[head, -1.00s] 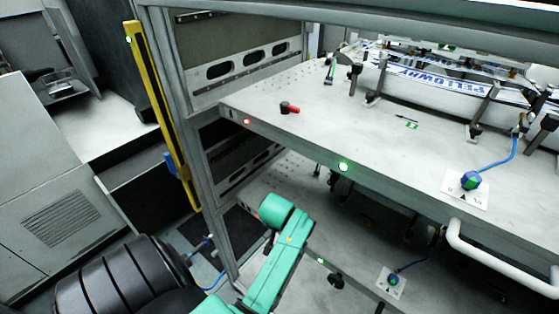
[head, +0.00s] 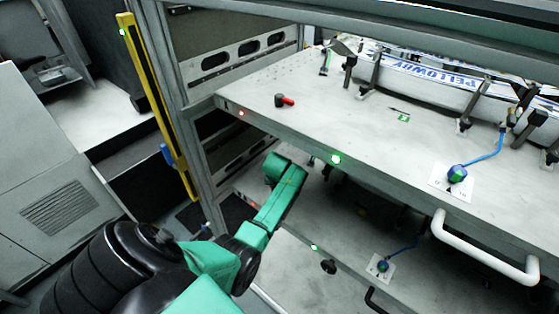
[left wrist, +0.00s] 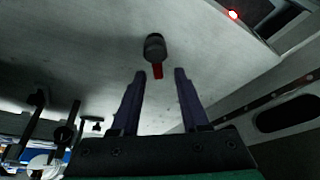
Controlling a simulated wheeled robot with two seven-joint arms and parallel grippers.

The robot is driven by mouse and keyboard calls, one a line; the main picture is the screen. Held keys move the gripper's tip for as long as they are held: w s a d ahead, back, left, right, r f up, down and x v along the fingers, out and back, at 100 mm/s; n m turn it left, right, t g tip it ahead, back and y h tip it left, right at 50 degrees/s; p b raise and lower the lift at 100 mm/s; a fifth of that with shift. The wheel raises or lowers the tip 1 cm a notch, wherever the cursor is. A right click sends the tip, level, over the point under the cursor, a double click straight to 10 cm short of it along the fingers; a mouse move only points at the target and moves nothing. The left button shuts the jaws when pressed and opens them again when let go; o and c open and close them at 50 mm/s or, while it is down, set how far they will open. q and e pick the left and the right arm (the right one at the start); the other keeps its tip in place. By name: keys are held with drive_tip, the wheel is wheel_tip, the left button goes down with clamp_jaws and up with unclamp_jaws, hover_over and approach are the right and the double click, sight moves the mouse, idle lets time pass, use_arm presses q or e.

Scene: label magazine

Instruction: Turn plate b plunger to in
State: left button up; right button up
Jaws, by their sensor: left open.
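In the left wrist view a plunger with a dark round knob (left wrist: 155,47) and a red end stands on a pale plate (left wrist: 90,40). My left gripper (left wrist: 160,72) is open, and the red end shows between its fingertips; I cannot tell whether they touch or how far apart they are in depth. In the head view my left arm reaches in under the upper plate (head: 380,135), over the lower plate (head: 300,262), and the gripper itself is hidden. A similar black and red plunger (head: 285,101) sits on the upper plate. No label shows which plate is b.
A white handle (head: 480,255) juts from the front of the upper plate. Clamps (head: 466,120) and blue-lettered rolls stand at its back. A yellow strip (head: 155,105) runs along the frame post at left.

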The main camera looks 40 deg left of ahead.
use_arm(q)
drive_tip(key=shift+d, duration=0.1)
drive_tip(key=shift+c, duration=0.6)
clamp_jaws()
use_arm(e)
drive_tip(key=shift+s, duration=0.35)
drive_tip(key=shift+a+r, duration=0.15)
